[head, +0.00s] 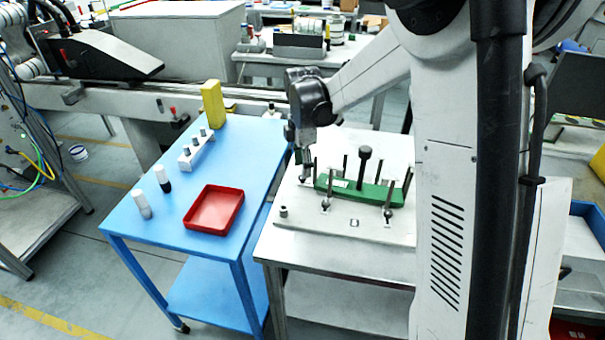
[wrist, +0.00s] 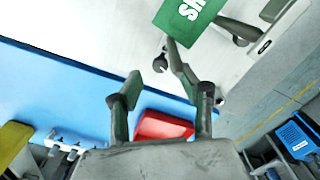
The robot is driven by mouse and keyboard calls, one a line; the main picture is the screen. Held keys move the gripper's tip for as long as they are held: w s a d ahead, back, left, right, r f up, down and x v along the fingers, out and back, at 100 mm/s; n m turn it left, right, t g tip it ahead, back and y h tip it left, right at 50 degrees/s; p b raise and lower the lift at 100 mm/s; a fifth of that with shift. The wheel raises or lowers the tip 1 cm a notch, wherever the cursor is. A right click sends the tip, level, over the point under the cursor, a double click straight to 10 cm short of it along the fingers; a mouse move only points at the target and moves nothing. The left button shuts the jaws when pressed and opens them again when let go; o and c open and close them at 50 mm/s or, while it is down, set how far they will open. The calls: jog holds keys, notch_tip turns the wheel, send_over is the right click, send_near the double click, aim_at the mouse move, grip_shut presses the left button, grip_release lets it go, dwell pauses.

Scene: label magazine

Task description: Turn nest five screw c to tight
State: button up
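The green bar (head: 365,190) lies on the white tabletop fixture. It carries a thick black knob (head: 365,153), and upright metal screws stand around it, such as the front-left one (head: 326,202) and the front-right one (head: 388,212). My gripper (head: 305,168) points down at the bar's left end, close to a screw (head: 303,179) there. In the wrist view my gripper (wrist: 165,90) has its fingers apart. A slim grey post (wrist: 181,68) with a round dark end beside it shows by the right finger; contact is unclear. The green part (wrist: 188,20) carries white lettering. I cannot read nest numbers.
A blue table (head: 190,248) stands to the left with a red tray (head: 214,209), a white rack (head: 196,152) of dark-topped pieces, a yellow block (head: 213,103) and two small bottles (head: 142,204). A small dark peg (head: 284,211) stands near the fixture's front-left corner.

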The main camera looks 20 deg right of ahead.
jog(key=shift+f, duration=1.75)
jog(key=shift+c, duration=0.5)
grip_shut()
